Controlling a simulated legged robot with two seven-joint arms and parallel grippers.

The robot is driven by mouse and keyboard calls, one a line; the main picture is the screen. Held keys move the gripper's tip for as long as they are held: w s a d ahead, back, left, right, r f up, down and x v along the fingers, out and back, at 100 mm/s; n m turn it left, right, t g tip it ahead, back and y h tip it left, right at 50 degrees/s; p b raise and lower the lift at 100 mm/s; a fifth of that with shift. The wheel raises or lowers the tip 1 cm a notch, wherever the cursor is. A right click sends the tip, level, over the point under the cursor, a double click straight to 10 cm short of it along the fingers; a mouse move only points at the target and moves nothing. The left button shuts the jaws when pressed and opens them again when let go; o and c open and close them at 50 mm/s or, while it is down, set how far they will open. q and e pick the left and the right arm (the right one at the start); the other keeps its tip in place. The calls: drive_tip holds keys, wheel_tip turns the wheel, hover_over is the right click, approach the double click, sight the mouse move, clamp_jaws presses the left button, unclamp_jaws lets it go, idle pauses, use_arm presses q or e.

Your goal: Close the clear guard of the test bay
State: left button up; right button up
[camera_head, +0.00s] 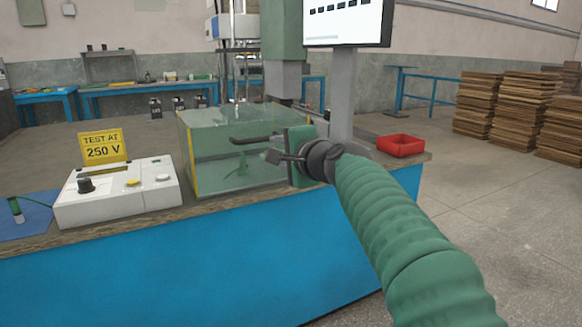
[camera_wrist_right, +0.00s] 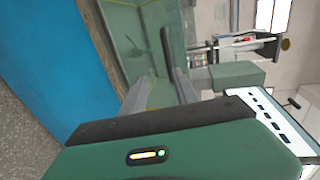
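The test bay is a clear, green-tinted box (camera_head: 220,150) with yellow edge strips, standing on the bench in the head view. A dark bar handle (camera_head: 250,139) shows at its right front, and also in the right wrist view (camera_wrist_right: 166,50). I cannot tell from the clear panels how far the guard stands open. My right gripper (camera_head: 272,156) is at the box's right front, close to the handle. In the right wrist view its two fingers (camera_wrist_right: 157,92) are apart, with the handle seen between them; contact is unclear. My left gripper is not in view.
A white control box (camera_head: 118,198) with a knob and a yellow "TEST AT 250 V" sign (camera_head: 102,146) stands left of the bay. A red tray (camera_head: 400,146) sits at the bench's right end. A grey post with a screen (camera_head: 347,22) rises behind my right gripper.

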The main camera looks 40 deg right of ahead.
drive_tip(key=v, duration=0.7)
drive_tip(key=shift+b, duration=0.35)
drive_tip(key=shift+w, duration=0.15)
drive_tip(key=w+a+f+n+g+y+p, duration=0.1)
drive_tip(key=a+f+n+g+y+p, duration=0.2)
drive_tip(key=f, duration=0.6)
drive_tip(key=w+a+f+n+g+p, duration=0.1)
drive_tip(key=a+f+n+g+p, duration=0.2)
drive_tip(key=a+f+n+p, duration=0.45)
drive_tip(key=s+a+f+n+g+p, duration=0.3)
drive_tip(key=s+a+f+n+p, duration=0.15)
drive_tip(key=s+f, duration=0.45)
drive_tip(key=s+a+f+n+g+p, duration=0.35)
drive_tip(key=s+a+f+n, duration=0.25)
drive_tip(key=s+f, duration=0.3)
wheel_tip(320, 180, up, 37)
drive_tip(key=p, duration=3.5)
drive_tip(key=shift+w+y+p, duration=0.3)
drive_tip(key=shift+w+y, duration=0.1)
drive_tip(key=shift+w, duration=0.05)
